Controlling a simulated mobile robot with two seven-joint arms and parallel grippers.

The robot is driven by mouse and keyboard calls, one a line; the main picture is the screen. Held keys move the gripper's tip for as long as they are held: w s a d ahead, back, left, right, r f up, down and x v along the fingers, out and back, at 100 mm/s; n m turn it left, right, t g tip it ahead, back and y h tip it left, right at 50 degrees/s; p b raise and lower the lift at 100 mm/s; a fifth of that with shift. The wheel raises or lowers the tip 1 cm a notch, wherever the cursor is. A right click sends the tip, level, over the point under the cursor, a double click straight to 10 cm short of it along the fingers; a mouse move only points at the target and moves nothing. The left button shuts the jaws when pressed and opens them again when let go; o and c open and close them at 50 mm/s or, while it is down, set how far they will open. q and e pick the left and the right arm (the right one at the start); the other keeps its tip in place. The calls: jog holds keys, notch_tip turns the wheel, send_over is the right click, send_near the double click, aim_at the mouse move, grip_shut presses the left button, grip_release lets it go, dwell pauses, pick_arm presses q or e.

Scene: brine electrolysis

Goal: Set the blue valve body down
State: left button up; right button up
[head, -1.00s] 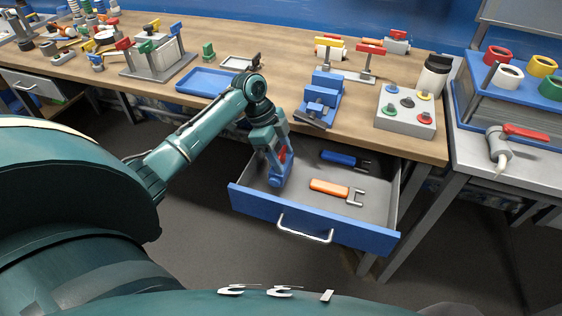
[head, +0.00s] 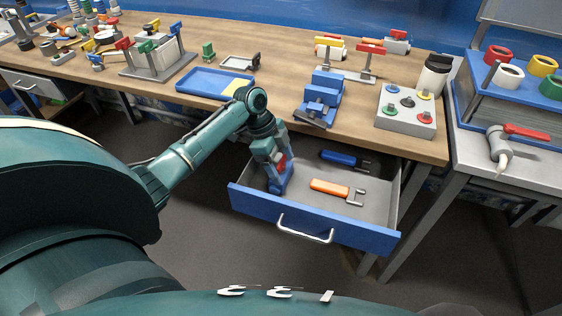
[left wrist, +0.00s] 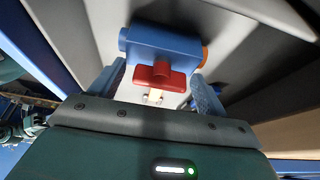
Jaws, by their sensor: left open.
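The blue valve body (left wrist: 170,44) with its red handle (left wrist: 160,76) shows in the left wrist view, just ahead of my left gripper (left wrist: 158,88). The gripper's two blue fingers are apart, one on each side of the red handle. In the head view my left gripper (head: 279,182) points down inside the open drawer (head: 331,211), at its left end. A bit of red shows between its parts; the valve body is mostly hidden by the gripper there. I cannot tell whether the fingers touch the valve. My right gripper is not in view.
An orange-handled tool (head: 329,187) and a blue-handled tool (head: 339,157) lie in the drawer, right of my gripper. The bench above holds a blue tray (head: 205,82), a blue fixture (head: 320,98) and a button box (head: 405,111). The drawer's front right is clear.

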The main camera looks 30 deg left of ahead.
pick_arm(q)
jog(key=shift+r, duration=0.1)
jog(key=v, duration=1.2)
